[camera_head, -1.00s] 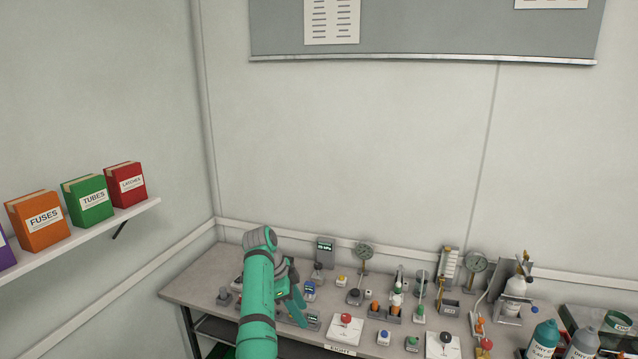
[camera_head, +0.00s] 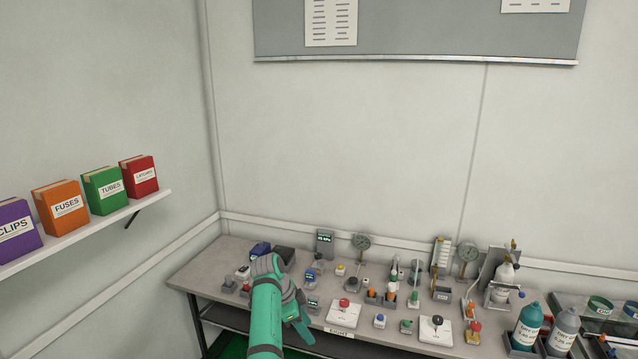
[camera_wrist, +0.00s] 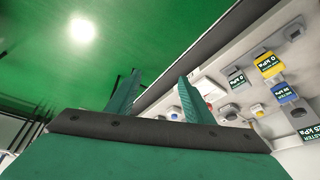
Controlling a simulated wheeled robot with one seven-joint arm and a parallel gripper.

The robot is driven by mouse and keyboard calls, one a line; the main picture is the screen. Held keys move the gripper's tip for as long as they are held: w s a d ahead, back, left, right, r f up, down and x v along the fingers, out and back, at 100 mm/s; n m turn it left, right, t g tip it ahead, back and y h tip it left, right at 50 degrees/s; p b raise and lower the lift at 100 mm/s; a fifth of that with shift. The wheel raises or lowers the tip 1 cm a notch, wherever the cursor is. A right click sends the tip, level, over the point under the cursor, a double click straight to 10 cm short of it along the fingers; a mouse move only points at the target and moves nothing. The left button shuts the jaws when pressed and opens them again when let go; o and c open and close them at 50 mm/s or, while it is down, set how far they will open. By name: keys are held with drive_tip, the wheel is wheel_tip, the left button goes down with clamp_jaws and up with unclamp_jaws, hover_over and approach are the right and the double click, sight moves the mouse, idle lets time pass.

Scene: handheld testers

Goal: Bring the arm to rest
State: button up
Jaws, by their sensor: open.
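My gripper (camera_head: 303,325) is at the front edge of the grey workbench (camera_head: 215,262), at the end of my green arm. In the wrist view, its two green fingers (camera_wrist: 158,100) stand apart with nothing between them. The green floor shows beyond the left finger, and the bench with its testers lies to the right. My arm hides part of the bench's left front in the head view.
Testers crowd the bench: a white pad with a red knob (camera_head: 343,314), one with a black knob (camera_head: 437,330), and dial gauges (camera_head: 361,243) at the back. Teal (camera_head: 527,327) and grey (camera_head: 563,333) bottles stand at right. A binder shelf (camera_head: 90,232) hangs at left.

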drive_tip(key=s+d+f+n+t, duration=0.1)
drive_tip(key=s+d+f, duration=0.1)
drive_tip(key=f, duration=0.5)
drive_tip(key=s+d+f+n+t, duration=0.1)
drive_tip(key=s+d+f+n, duration=0.15)
drive_tip(key=f, duration=0.55)
drive_tip(key=s+d+f+n+t, duration=0.1)
drive_tip(key=s+f, duration=0.2)
drive_tip(key=f, duration=0.4)
drive_tip(key=s+d+f+n+t+y, duration=0.1)
drive_tip(key=s+f+n+t, duration=0.1)
drive_tip(key=s+f, duration=0.5)
drive_tip(key=s+d+f+n+t+y, duration=0.1)
drive_tip(key=s+d+f+n+t, duration=0.2)
drive_tip(key=s, duration=0.8)
drive_tip(key=s+a+r+n+t+y, duration=0.1)
drive_tip(key=s+a+r+n, duration=0.15)
drive_tip(key=s, duration=0.75)
drive_tip(key=s+a+r+n+t+y, duration=0.1)
drive_tip(key=s+r, duration=0.3)
drive_tip(key=s, duration=0.7)
drive_tip(key=s+a+r+n+t, duration=0.1)
drive_tip(key=s+r+t, duration=0.1)
drive_tip(key=s+r, duration=0.5)
drive_tip(key=s+a+r+n+t, duration=0.1)
drive_tip(key=s+r, duration=0.7)
drive_tip(key=r, duration=0.8)
drive_tip(key=shift+r+n+t, duration=0.2)
drive_tip(key=shift+n+t, duration=0.3)
drive_tip(key=shift+t, duration=0.1)
